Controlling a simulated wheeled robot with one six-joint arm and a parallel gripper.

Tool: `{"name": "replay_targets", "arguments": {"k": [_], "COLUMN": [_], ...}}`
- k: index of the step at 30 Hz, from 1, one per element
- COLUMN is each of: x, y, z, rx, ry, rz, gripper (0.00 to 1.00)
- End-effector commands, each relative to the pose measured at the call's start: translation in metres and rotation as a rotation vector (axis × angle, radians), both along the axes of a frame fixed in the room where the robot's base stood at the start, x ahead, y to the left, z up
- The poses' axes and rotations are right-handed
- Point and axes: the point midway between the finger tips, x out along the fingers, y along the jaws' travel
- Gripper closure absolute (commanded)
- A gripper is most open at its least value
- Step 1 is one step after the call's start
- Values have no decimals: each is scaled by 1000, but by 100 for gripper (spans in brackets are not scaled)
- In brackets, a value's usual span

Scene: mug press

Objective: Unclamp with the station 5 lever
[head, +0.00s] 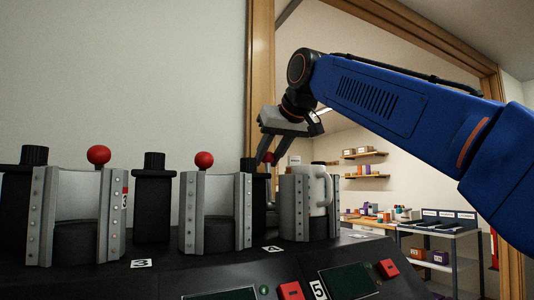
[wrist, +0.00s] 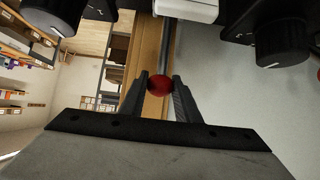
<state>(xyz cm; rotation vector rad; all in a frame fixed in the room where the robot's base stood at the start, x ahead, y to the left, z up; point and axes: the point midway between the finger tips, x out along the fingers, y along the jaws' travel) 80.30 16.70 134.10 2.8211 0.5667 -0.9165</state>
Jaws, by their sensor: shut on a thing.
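My gripper (head: 267,160) is at the lever behind the third station from the left, its fingers pointing down. In the wrist view, the red ball knob (wrist: 160,86) of this lever sits between my two fingertips, and my gripper is shut on it. The lever's grey rod (wrist: 166,42) runs up from the knob in that view. A white mug (head: 319,188) stands in this station between grey clamp jaws (head: 295,212). In the head view the fingers and the station hide most of this lever.
Two other stations (head: 45,220) (head: 190,215) to the left hold no mug; each has a red-knobbed lever (head: 98,155) (head: 204,160). Black capped posts (head: 154,200) stand between stations. A panel with red buttons (head: 290,291) is in front. A wooden frame (head: 262,75) and shelves are behind.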

Motion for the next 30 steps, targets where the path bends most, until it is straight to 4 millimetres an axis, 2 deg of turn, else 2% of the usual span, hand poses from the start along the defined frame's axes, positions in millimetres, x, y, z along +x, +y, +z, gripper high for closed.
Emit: {"name": "replay_targets", "arguments": {"k": [15, 30], "x": [-20, -25], "y": [-9, -11], "z": [1, 1], "rx": [0, 0], "ry": [0, -1], "rz": [0, 0], "gripper": [81, 81]}}
